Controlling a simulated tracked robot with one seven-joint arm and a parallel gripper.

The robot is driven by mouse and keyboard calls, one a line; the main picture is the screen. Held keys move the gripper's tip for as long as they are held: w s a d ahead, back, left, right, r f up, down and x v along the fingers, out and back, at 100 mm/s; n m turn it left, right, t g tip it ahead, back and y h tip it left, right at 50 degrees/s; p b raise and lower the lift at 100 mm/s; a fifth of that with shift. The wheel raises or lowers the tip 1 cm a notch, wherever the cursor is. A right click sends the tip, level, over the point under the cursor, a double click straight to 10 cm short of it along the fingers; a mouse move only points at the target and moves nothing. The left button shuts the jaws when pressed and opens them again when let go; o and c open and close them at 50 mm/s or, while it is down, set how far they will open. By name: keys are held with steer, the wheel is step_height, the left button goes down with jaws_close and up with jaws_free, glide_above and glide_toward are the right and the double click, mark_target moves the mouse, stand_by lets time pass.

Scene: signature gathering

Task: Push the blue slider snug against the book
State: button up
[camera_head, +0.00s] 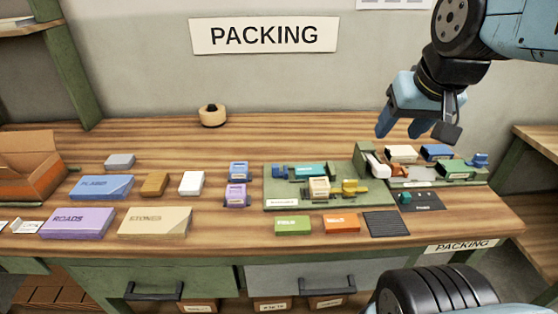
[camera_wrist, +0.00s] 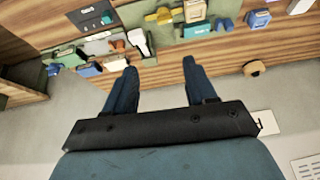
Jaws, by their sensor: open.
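Two small blue sliders show, and I cannot tell which one is meant. One blue slider (camera_head: 279,171) is at the left end of the left green tray, beside a teal book (camera_head: 311,169); any gap is too small to judge. They also show in the wrist view as the slider (camera_wrist: 224,24) and the book (camera_wrist: 198,31). The other blue slider (camera_head: 478,160) is at the right end of the right tray, near a blue book (camera_head: 437,151) and a green book (camera_head: 460,170). My gripper (camera_head: 410,128) is open and empty, above the back of the right tray.
The left tray (camera_head: 280,198) also holds a cream block (camera_head: 319,187) and a yellow slider (camera_head: 355,187). A white-armed part (camera_head: 377,166) stands between the trays. A tape roll (camera_head: 212,115) sits at the back. The bench behind the left tray is clear.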

steer(key=w+a+f+m+g, duration=0.1)
steer(key=w+a+m, duration=0.1)
steer(key=w, duration=0.1)
steer(key=w+a+f+m+g+y, duration=0.1)
steer(key=w+a+m, duration=0.1)
steer(key=w+m, duration=0.1)
steer(key=w+a+m+g+y, duration=0.1)
steer(key=w+a+m, duration=0.2)
steer(key=w, duration=0.2)
steer(key=shift+f, duration=0.4)
steer(key=shift+c, duration=0.4)
steer(key=m+g+y, duration=0.2)
steer(key=m+g, duration=0.1)
steer(key=m, duration=0.6)
glide_toward(275, 165)
steer(key=d+v, duration=0.1)
steer(key=v, duration=0.4)
steer(key=shift+m, duration=0.3)
steer(key=x, duration=1.4)
steer(key=shift+a, duration=0.45)
steer(key=shift+c, duration=0.2)
jaws_close()
